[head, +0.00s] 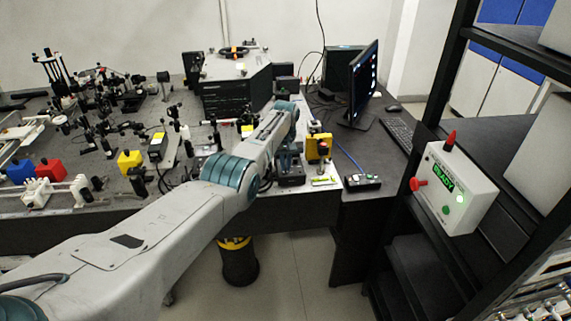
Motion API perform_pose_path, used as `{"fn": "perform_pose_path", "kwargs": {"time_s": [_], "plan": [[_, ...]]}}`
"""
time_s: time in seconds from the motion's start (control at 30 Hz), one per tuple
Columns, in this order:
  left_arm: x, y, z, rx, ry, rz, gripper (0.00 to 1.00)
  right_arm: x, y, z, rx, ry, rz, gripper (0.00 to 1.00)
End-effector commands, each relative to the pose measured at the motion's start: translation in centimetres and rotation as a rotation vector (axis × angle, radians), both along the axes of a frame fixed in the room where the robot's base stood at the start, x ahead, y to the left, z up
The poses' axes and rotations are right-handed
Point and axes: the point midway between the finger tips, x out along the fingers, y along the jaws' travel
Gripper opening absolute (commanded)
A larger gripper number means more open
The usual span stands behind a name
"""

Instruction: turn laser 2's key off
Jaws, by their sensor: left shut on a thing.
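My left arm comes in from the left and reaches over the bench. My left gripper (289,160) points down at its end, shut, at a small black box (291,180) near the bench's front edge. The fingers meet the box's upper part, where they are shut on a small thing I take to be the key. The key itself is hidden by the fingers and too small to make out, so its turn position cannot be told. No label for laser 2 is readable. My right gripper is not in view.
A yellow box with a red button (320,147) stands just right of the gripper. A small black panel (362,182) lies further right, near the monitor (364,84). A white READY box (455,187) hangs on the rack. Optics crowd the bench's left.

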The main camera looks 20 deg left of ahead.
Motion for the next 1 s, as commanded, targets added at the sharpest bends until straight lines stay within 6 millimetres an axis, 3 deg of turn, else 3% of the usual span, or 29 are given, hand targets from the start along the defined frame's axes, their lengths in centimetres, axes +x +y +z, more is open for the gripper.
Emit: {"fn": "perform_pose_path", "kwargs": {"time_s": [0.6,0.63,0.73,1.0], "plan": [[0.34,0.11,0.59,0.001,-0.013,0.042,0.00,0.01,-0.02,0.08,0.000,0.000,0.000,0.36],[0.34,0.11,0.59,0.001,-0.013,0.042,0.10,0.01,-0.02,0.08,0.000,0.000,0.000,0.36],[0.28,0.09,0.49,0.001,-0.011,0.041,0.28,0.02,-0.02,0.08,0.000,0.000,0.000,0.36],[0.13,0.03,0.26,0.001,-0.005,0.040,0.28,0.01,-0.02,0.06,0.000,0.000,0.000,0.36]]}}
